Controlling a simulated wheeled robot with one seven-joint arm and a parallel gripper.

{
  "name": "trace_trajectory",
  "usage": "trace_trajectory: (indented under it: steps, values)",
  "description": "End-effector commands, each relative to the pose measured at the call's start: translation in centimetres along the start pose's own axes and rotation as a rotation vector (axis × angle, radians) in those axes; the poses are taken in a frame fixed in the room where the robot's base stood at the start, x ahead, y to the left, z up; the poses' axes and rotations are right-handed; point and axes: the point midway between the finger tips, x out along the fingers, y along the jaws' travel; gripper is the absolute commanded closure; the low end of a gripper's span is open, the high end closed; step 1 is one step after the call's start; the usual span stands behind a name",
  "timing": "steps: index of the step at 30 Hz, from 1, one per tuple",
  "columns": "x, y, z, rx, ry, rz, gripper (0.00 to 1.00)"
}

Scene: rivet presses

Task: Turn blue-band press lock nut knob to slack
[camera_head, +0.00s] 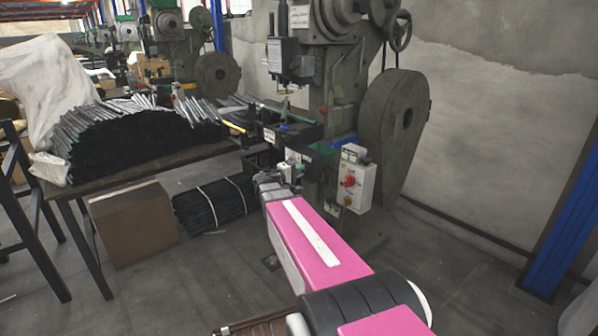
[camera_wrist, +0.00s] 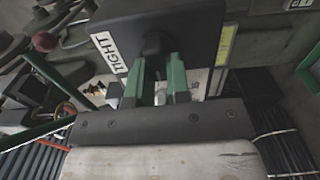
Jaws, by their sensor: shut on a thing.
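The press (camera_head: 340,60) stands in the middle of the head view, with a blue band (camera_head: 343,139) low on its body. My gripper (camera_head: 278,180) is in front of its lower left side, where the contact is too small to make out. In the wrist view my gripper's two green fingers (camera_wrist: 157,78) are shut on a dark lock nut knob (camera_wrist: 154,45). The fingers hide much of the knob.
A control box (camera_head: 356,182) with a red knob sits just right of my gripper. A table (camera_head: 150,160) piled with dark rods stands at left, with a cardboard box (camera_head: 133,222) under it. A large flywheel (camera_head: 393,125) is at right. Floor at front right is clear.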

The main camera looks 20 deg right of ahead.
Motion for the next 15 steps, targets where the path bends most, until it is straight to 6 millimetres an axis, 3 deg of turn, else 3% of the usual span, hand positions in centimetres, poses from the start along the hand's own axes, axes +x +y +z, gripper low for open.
trace_trajectory:
  steps: [10, 11, 13, 15]
  values:
    - [-0.05, -0.10, 0.02, -0.005, 0.000, -0.003, 1.00]
    - [-0.05, -0.10, 0.02, -0.005, 0.000, -0.003, 0.80]
    - [-0.05, -0.09, 0.02, -0.004, 0.000, -0.002, 0.57]
    - [-0.04, -0.08, 0.01, -0.004, 0.000, -0.002, 0.57]
